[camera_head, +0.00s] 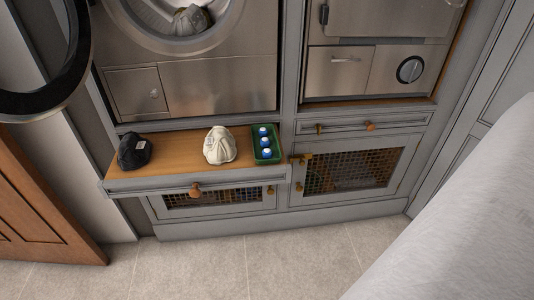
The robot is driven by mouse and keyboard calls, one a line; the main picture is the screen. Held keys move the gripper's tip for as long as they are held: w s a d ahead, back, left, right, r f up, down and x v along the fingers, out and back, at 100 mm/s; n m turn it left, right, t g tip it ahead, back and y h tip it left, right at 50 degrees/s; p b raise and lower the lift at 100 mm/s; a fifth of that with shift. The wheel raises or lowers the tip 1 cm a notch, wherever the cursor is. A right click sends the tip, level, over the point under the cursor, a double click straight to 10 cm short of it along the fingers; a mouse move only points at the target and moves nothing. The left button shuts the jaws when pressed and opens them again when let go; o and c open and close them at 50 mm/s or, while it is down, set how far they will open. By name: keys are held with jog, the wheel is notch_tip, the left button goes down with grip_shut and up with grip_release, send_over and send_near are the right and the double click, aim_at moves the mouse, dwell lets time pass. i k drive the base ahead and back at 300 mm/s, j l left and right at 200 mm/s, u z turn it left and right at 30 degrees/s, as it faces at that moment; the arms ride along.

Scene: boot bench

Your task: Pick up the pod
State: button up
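Three small blue-and-white pods stand in a row in a green tray (277,154) on the right end of a pulled-out wooden shelf (180,156). The far pod (263,132), the middle pod (264,142) and the near pod (266,154) all sit inside the tray walls. They are too small here for me to make out details. My gripper is not in view.
A white cap (219,146) lies left of the tray, and a black cap (134,151) lies at the shelf's left end. An open washer (180,25) with cloth inside is above. A wooden door (40,215) stands at left. The tiled floor in front is clear.

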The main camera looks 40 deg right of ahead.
aim_at(267, 152)
jog(key=i+l+u, duration=0.1)
jog(key=l+u, duration=0.15)
jog(key=l, duration=0.95)
jog(key=l+u, duration=0.25)
jog(key=l, duration=0.95)
jog(key=l+u, duration=0.25)
jog(key=l, duration=0.95)
jog(key=k, duration=0.05)
